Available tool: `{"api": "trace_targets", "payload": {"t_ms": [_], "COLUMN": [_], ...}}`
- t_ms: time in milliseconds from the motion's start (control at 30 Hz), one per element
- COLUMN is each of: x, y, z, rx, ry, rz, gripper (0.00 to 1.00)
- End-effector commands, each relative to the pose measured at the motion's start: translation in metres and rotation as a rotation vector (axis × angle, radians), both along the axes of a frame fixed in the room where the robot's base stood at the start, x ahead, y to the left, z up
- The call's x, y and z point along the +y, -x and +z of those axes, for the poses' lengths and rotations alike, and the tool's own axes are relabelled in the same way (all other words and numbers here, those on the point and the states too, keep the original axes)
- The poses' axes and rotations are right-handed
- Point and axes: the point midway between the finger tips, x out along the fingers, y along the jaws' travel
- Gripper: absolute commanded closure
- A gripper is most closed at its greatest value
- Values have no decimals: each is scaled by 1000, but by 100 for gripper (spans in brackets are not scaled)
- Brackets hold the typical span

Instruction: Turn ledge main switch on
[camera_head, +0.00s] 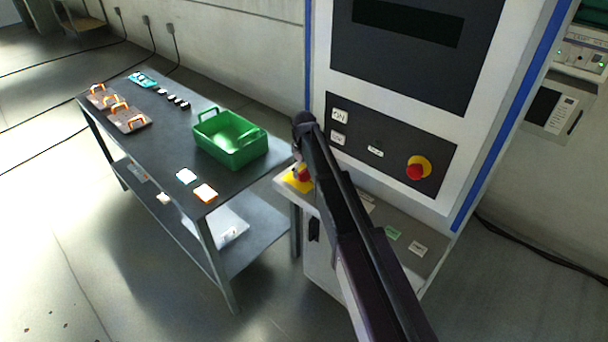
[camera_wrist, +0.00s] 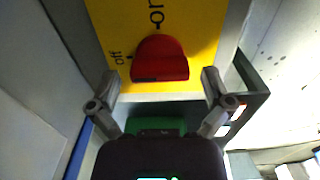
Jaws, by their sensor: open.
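The ledge main switch is a red knob (camera_wrist: 160,59) on a yellow plate (camera_wrist: 207,40) marked "off" and "on" in the wrist view. The knob's dome faces the top of the picture and its flat edge faces my gripper; I cannot tell which mark it points to. My gripper (camera_wrist: 161,78) is open, with one finger on each side of the knob's lower edge and visible gaps to both sides. In the head view the red knob (camera_head: 304,175) and yellow plate (camera_head: 293,184) show on the ledge's left end, partly hidden by my arm. The gripper's fingers are not clear there.
The machine's upright panel (camera_head: 395,150) has a red emergency button (camera_head: 416,170) on yellow. The ledge (camera_head: 425,238) carries several small labels. A dark table (camera_head: 165,150) close on the left holds a green crate (camera_head: 228,150). Open floor lies in front of the table.

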Motion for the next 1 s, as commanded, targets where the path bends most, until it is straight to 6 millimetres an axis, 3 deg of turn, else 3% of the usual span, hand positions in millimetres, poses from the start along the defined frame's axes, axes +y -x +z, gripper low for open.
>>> {"api": "trace_targets", "payload": {"t_ms": [433, 467, 700, 1000], "x": [-1, -1, -1, -1], "y": [0, 0, 0, 0], "z": [-3, -3, -3, -3], "rx": [0, 0, 0, 0], "ry": [0, 0, 0, 0], "rz": [-1, -1, -1, -15], "gripper": [0, 6, 74, 74]}}
